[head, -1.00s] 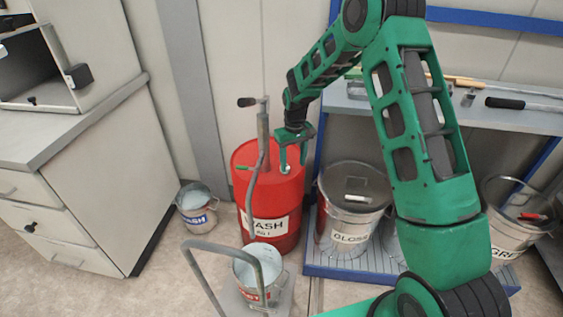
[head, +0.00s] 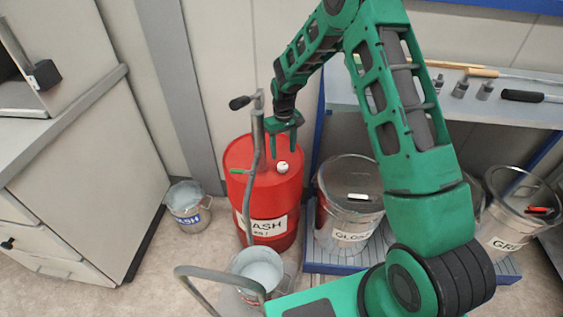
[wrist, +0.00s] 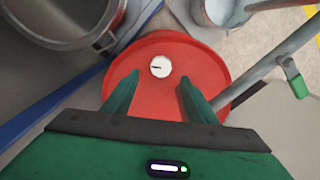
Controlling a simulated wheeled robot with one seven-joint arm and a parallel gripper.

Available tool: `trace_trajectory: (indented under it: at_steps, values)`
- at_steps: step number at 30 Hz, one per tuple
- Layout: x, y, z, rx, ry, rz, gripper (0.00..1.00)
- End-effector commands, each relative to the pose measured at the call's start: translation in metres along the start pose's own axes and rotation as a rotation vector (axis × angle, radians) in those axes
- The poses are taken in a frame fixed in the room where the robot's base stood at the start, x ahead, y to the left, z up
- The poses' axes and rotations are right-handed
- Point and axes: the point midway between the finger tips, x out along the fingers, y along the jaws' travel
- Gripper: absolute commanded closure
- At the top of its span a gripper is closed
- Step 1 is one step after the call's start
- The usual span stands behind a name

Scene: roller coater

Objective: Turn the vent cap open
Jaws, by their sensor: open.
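The vent cap (head: 282,167) is a small pale round knob on top of the red drum (head: 268,190). In the wrist view the cap (wrist: 160,66) shows a short dark mark on its face, and it sits on the drum's red lid (wrist: 160,105). My gripper (head: 284,154) is above the drum lid and points down. In the wrist view my gripper (wrist: 157,80) has its two green fingers spread wide. The cap lies beyond the fingertips, roughly midway between them, and nothing is held. The exact height gap is hard to tell.
A hand pump (head: 256,130) with a bent grey pipe rises from the drum, left of my gripper. A green lever (head: 237,171) is beside it. An open bucket (head: 258,270) is in front.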

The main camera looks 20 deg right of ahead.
Motion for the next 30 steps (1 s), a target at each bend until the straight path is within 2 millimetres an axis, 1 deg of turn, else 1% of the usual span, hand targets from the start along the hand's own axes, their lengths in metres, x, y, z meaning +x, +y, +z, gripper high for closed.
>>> trace_trajectory:
  at_steps: [1, 3, 6, 10, 15, 24, 25, 26, 27, 30]
  values:
    - [0.011, -0.001, 0.001, -0.001, -0.004, -0.001, 0.48]
    - [0.024, -0.002, 0.001, -0.002, -0.003, -0.001, 0.48]
    - [0.040, -0.002, 0.000, -0.003, -0.002, -0.001, 0.48]
    - [0.056, -0.003, 0.000, -0.003, -0.001, -0.001, 0.48]
    - [0.067, -0.003, 0.000, -0.003, 0.000, 0.000, 0.48]
    - [0.069, -0.003, 0.000, -0.003, 0.001, 0.000, 0.48]
    - [0.069, -0.003, 0.000, -0.003, 0.001, 0.000, 0.50]
    - [0.069, -0.003, 0.000, -0.003, 0.001, 0.000, 0.57]
    - [0.069, -0.003, 0.000, -0.003, 0.001, 0.000, 0.67]
    - [0.069, -0.003, 0.000, -0.003, 0.001, 0.000, 0.89]
